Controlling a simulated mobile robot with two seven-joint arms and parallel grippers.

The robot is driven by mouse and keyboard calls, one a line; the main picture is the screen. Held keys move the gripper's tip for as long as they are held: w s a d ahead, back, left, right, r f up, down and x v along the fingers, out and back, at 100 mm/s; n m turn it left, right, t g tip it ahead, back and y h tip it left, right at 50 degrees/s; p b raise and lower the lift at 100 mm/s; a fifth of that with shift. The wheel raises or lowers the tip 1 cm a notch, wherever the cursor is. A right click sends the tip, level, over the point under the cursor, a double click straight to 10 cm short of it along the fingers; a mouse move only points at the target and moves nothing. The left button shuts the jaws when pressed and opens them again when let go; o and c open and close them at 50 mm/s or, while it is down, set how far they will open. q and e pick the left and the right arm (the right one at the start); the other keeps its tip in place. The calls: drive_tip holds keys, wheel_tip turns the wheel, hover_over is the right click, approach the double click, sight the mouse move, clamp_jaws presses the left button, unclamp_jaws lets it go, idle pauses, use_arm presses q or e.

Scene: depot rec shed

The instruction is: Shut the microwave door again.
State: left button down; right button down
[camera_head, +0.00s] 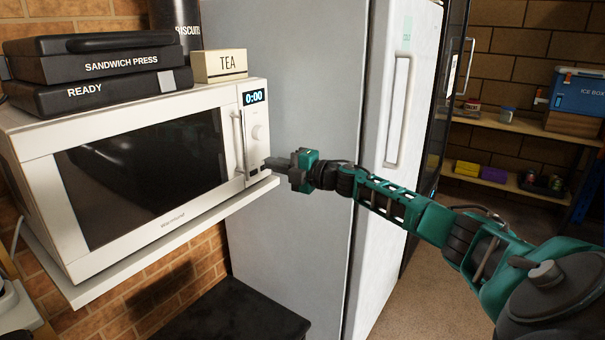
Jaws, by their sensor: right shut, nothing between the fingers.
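The white microwave (110,240) stands on a white shelf (160,250) at the left. Its door (145,170), with a dark window, looks flush with the front; I see no gap along its edge. The door's upright handle (239,145) is at its right side, beside the control panel with a lit 0:00 display. My right gripper (271,165) is shut and empty, by the lower right corner of the microwave, below the knob. I cannot tell whether its fingertips touch the panel. My left gripper is out of view.
A black sandwich press (90,85) and a TEA box (220,66) sit on the microwave, with a dark biscuit tin (175,30) behind. A tall pale fridge (300,80) stands close behind my right gripper. A black surface (235,315) lies below.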

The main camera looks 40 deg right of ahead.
drive_tip(key=v, duration=0.7)
drive_tip(key=shift+s, duration=0.35)
drive_tip(key=shift+d, duration=0.1)
drive_tip(key=s+a+f+m+g+h+p, duration=0.1)
drive_tip(key=s+a+f+m, duration=0.25)
drive_tip(key=a+f, duration=0.45)
drive_tip(key=s+a+f+m+g, duration=0.1)
drive_tip(key=s+a+f+m, duration=0.2)
drive_tip(key=a+f+m, duration=0.5)
drive_tip(key=s+a+f+m+g+h+p, duration=0.1)
drive_tip(key=s+a+f+m+g, duration=0.1)
drive_tip(key=s+a+f, duration=0.3)
drive_tip(key=s+a+f+m+g+h+p, duration=0.1)
drive_tip(key=s+a+f+m, duration=0.4)
drive_tip(key=s+a, duration=0.6)
drive_tip(key=shift+s+a+f+g+h, duration=0.25)
drive_tip(key=shift+s+f+g, duration=0.25)
drive_tip(key=shift+s+g, duration=0.35)
drive_tip(key=shift+s+m, duration=0.1)
drive_tip(key=shift+m, duration=0.15)
